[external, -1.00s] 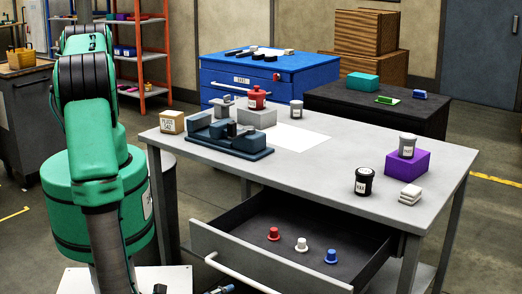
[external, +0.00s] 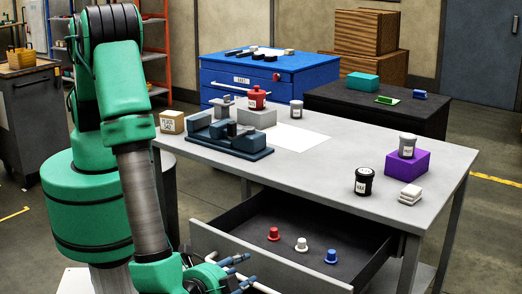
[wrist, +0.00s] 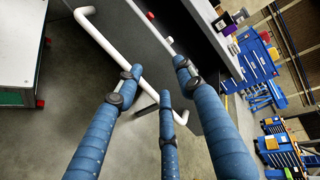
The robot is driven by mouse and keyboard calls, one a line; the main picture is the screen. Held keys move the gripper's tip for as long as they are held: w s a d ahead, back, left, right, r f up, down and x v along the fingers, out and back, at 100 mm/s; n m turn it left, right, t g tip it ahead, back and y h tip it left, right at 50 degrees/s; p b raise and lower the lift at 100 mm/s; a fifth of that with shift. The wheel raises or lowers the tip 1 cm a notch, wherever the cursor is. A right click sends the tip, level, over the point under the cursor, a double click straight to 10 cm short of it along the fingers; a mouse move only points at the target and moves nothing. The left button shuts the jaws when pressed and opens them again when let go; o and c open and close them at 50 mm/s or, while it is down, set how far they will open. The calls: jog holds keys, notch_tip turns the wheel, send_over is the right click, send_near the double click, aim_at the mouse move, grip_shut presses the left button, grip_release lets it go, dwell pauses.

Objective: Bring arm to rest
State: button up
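My green arm (external: 124,80) stands at the left of the external view, bent down beside the grey workbench (external: 345,150). My gripper (external: 238,270) is low at the bottom edge, in front of the open drawer (external: 345,240) and close to its white handle (external: 216,261). In the wrist view, the blue fingers of my gripper (wrist: 158,85) are spread apart with nothing held between them. The white handle (wrist: 112,50) shows beyond the fingers; I cannot tell whether any finger touches it.
The pulled-out drawer holds red (external: 273,234), white (external: 301,245) and blue (external: 331,256) pegs. A blue cabinet (external: 240,85) stands behind.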

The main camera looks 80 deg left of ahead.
jog(key=w+a+r+n+g+h, duration=0.2)
jog(key=w+a+r+g, duration=0.15)
jog(key=a+r, duration=0.85)
jog(key=w+a+r+n+g+h, duration=0.2)
jog(key=w+a+r+g+h, duration=0.15)
jog(key=a+r, duration=0.85)
jog(key=s+a+r+n+t+h, duration=0.3)
jog(key=s+a+r+h, duration=0.3)
jog(key=s+a+r, duration=0.9)
jog(key=shift+s+a+r+n+t, duration=0.35)
jog(key=shift+a+r+t, duration=0.35)
jog(key=shift+a+r, duration=1.2)
jog(key=shift+d+r, duration=0.25)
